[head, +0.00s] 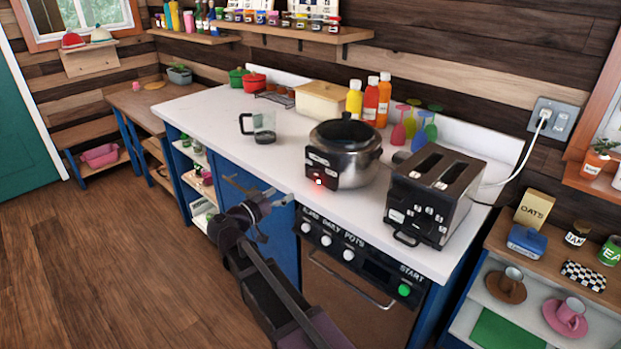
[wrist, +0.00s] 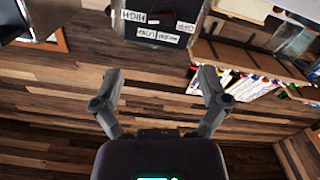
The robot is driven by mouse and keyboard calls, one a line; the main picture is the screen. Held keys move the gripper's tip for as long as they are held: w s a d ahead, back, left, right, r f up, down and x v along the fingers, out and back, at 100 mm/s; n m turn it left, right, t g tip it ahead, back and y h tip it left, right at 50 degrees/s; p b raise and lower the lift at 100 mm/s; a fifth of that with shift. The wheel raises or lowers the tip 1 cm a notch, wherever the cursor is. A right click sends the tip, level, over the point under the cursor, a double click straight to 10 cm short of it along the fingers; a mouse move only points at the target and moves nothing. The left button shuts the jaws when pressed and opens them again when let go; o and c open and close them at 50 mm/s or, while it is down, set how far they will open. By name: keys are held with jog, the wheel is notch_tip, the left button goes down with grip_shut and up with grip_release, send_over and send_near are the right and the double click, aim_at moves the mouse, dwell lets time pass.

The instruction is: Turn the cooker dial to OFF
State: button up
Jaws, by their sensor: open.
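The cooker (head: 345,150) is a steel pot with a black lid on the white counter. Its dark front panel (head: 322,170) carries white labels and a red glowing light. In the wrist view a dark labelled panel (wrist: 155,20) is at the top edge; HIGH is at its left and what looks like OFF at its right. The dial's pointing direction is too small to tell. My gripper (head: 258,189) is open and empty, in front of the counter edge, left of the cooker and apart from it. In the wrist view both fingers (wrist: 161,82) are spread.
A black toaster (head: 435,195) stands right of the cooker. A glass jug (head: 262,126) is to its left, bottles (head: 370,100) behind. Below the counter is an oven (head: 350,285) with white knobs and a green START button. Free counter lies left of the cooker.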

aim_at(313, 174)
jog(key=shift+s+a, duration=0.1)
dwell(0.3)
jog(key=shift+x, duration=6.85)
jog(key=shift+a, duration=0.1)
jog(key=c, duration=1.2)
